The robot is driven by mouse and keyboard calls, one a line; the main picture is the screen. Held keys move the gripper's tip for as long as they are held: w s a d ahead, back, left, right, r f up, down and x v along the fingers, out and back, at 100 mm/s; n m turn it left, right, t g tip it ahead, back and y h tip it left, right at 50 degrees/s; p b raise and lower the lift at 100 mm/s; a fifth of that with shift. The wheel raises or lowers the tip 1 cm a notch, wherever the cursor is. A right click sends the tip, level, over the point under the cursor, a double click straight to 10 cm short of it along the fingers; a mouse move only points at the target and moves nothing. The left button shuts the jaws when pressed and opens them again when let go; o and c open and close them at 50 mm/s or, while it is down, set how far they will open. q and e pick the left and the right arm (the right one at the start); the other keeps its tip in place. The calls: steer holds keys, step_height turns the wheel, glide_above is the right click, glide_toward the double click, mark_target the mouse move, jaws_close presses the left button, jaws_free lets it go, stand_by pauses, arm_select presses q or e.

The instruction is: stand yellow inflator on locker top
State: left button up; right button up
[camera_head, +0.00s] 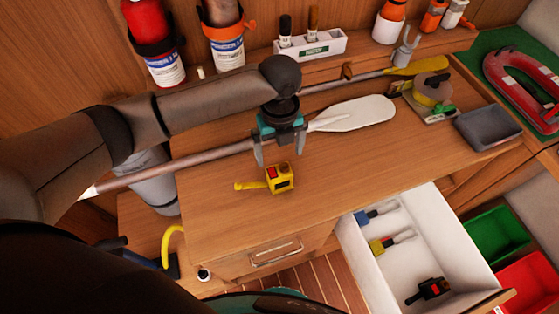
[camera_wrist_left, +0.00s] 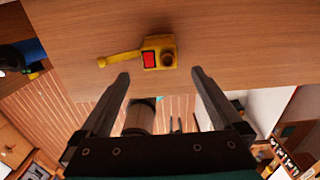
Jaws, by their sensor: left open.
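The yellow inflator (camera_head: 280,178), with a red patch and a yellow nozzle to its left, rests on the wooden locker top (camera_head: 330,185) near its front edge. My left gripper (camera_head: 279,160) is open and empty, close above and behind the inflator in the head view. In the left wrist view the inflator (camera_wrist_left: 159,53) lies just beyond the two spread fingertips (camera_wrist_left: 159,75), and nothing is between them. I cannot tell the exact gap between fingers and inflator. My right gripper is not in view.
A white-bladed paddle (camera_head: 355,113) lies across the locker top behind the inflator. A grey tray (camera_head: 487,127) is at the right end. An open white drawer (camera_head: 398,270) holding several tools juts out at the front right. The top right of the inflator is clear.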

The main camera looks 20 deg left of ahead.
arm_select(q)
steer(key=shift+r, duration=1.5)
steer(key=shift+f, duration=0.1)
